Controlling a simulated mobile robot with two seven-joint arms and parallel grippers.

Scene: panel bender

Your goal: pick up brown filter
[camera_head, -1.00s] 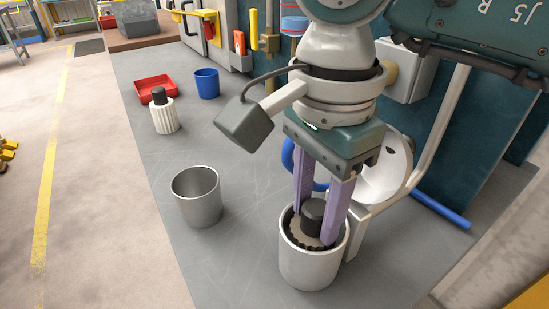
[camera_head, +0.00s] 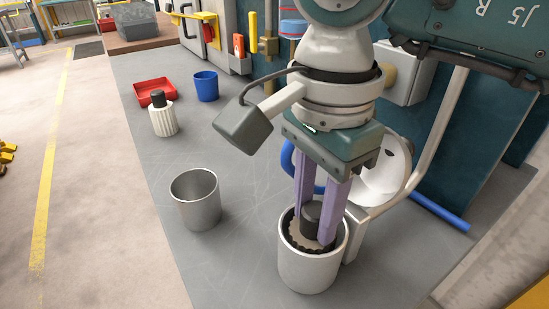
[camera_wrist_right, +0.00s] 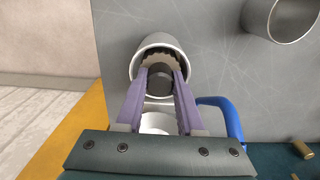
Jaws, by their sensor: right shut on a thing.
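The brown filter (camera_head: 304,238) has a toothed tan-brown body with a black cap (camera_head: 311,217). It sits down inside a white cylindrical housing (camera_head: 308,270); its lower part is hidden by the wall. My right gripper (camera_head: 313,222) points down into the housing's mouth, its purple fingers on both sides of the black cap, shut on the filter. In the right wrist view the filter (camera_wrist_right: 160,62) shows between the two fingers, with the cap (camera_wrist_right: 159,83) nearer the camera. My left gripper is out of view.
An empty grey metal canister (camera_head: 197,200) stands to the left. Farther back are a white pleated filter (camera_head: 164,120), a red tray (camera_head: 155,92) and a blue cup (camera_head: 206,86). A blue pipe (camera_head: 438,211) and a white bowl-like part (camera_head: 384,172) lie close behind the housing.

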